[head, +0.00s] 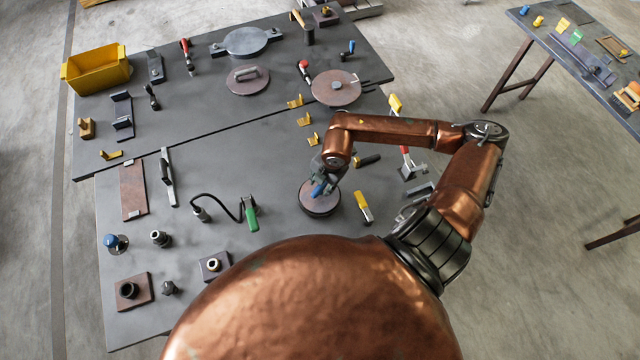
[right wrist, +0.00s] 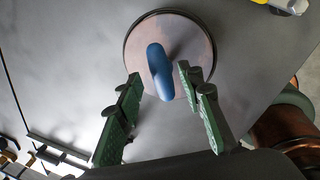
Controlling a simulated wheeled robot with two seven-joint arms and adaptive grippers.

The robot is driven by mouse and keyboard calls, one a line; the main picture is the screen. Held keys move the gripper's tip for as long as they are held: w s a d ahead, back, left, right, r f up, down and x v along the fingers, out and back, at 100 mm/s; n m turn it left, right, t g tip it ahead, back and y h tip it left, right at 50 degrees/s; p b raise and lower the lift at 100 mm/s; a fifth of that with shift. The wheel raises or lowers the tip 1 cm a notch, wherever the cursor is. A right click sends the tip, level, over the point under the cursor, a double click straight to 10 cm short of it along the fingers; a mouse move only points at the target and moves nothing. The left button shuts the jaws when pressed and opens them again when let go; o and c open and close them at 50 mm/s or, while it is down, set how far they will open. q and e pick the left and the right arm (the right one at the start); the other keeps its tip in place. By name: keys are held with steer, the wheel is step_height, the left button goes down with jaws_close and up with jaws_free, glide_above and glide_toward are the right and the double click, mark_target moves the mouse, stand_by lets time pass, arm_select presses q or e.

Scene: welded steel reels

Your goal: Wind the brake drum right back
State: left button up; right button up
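A round, flat drum (head: 318,208) with a dull reddish-grey face and dark rim lies on the near part of the grey bench. I take it for the brake drum; it also shows in the right wrist view (right wrist: 193,38). A blue crank knob (right wrist: 160,72) stands up from its face. My right gripper (head: 322,184) is over the drum and hides part of it. In the right wrist view its green-padded fingers (right wrist: 159,76) are spread on either side of the blue knob, with a visible gap on both sides. My left gripper is in neither view.
A yellow-handled tool (head: 363,207) lies just right of the drum. A green-handled cable tool (head: 251,218) lies to its left. Yellow brackets (head: 312,139) stand behind. Another round disc (head: 336,92) sits farther back.

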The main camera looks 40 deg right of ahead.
steer(key=shift+f, duration=0.65)
steer(key=shift+c, duration=0.7)
jaws_close()
